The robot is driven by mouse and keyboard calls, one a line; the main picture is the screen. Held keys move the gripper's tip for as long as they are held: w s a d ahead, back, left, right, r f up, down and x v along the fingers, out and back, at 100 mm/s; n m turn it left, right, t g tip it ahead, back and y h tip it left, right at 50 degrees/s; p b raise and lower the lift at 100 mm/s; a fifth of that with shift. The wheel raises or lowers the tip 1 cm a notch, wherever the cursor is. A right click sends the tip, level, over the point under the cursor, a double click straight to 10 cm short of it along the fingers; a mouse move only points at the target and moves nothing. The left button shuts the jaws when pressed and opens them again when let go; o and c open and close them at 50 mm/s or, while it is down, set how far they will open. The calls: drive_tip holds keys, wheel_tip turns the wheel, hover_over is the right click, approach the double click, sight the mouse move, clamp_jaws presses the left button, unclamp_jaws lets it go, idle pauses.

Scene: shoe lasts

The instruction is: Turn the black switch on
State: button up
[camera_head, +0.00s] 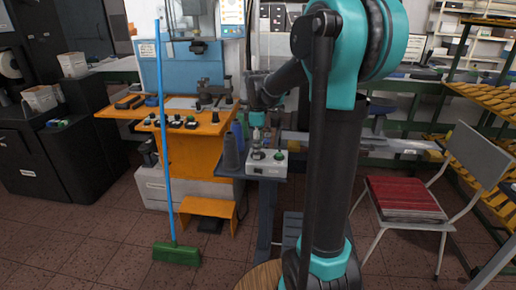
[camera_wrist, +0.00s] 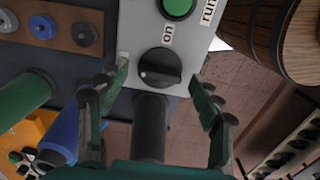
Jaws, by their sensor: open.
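The black switch (camera_wrist: 160,66) is a round knob on a pale grey control box (camera_wrist: 140,32). A small white mark shows at its left side in the wrist view. An "ON" label (camera_wrist: 168,35) sits on the box above it. My gripper (camera_wrist: 160,80) is open, with one finger to the left of the knob and one to the right. Gaps show between the fingers and the knob. In the head view, the control box (camera_head: 266,169) stands on a small dark table, with my gripper (camera_head: 257,134) over it. The switch is small and partly hidden there.
A green button (camera_wrist: 177,5) is on the same box, above the knob in the wrist view. A dark cylinder (camera_wrist: 150,125) shows between the fingers. A dark cone (camera_head: 230,152) stands left of the box. An orange bench (camera_head: 172,128) and a chair (camera_head: 410,195) flank the spot.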

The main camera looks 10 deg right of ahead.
drive_tip(key=shift+f, duration=0.15)
drive_tip(key=shift+c, duration=0.3)
drive_tip(key=c, duration=1.1)
